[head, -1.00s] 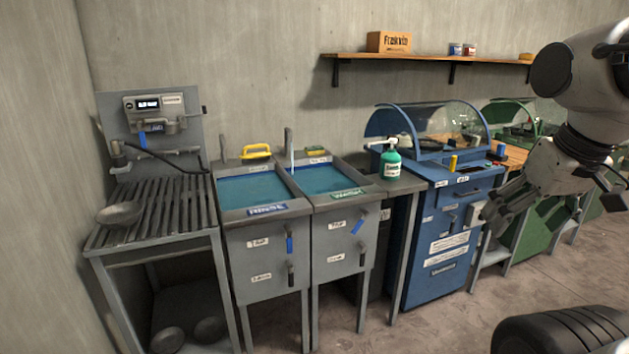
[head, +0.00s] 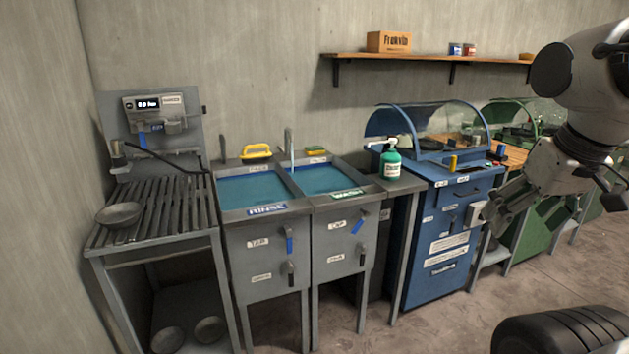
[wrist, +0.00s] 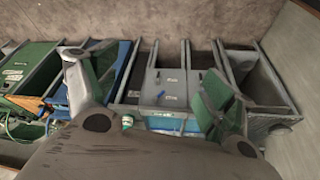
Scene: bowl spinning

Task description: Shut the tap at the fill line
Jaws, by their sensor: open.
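The wash basin (head: 326,176) holds blue-green water, and a thin pale stream appears to fall from the spout (head: 289,142) at its back. A blue-handled lever marked TAP (head: 357,226) sits tilted on its front. The rinse basin (head: 252,187) to its left also holds water; its blue TAP lever (head: 289,242) hangs about upright. I cannot make out a fill line. My gripper (head: 506,219) is at the right of the head view, well away from the levers, in front of the blue cabinet. In the wrist view my gripper (wrist: 156,92) has its fingers wide apart, empty.
A green soap bottle (head: 390,162) stands right of the wash basin. The blue cabinet (head: 450,245) with a clear hood is further right. A slatted rack (head: 155,212) with a bowl (head: 120,214) is at left. Open floor (head: 425,325) lies in front.

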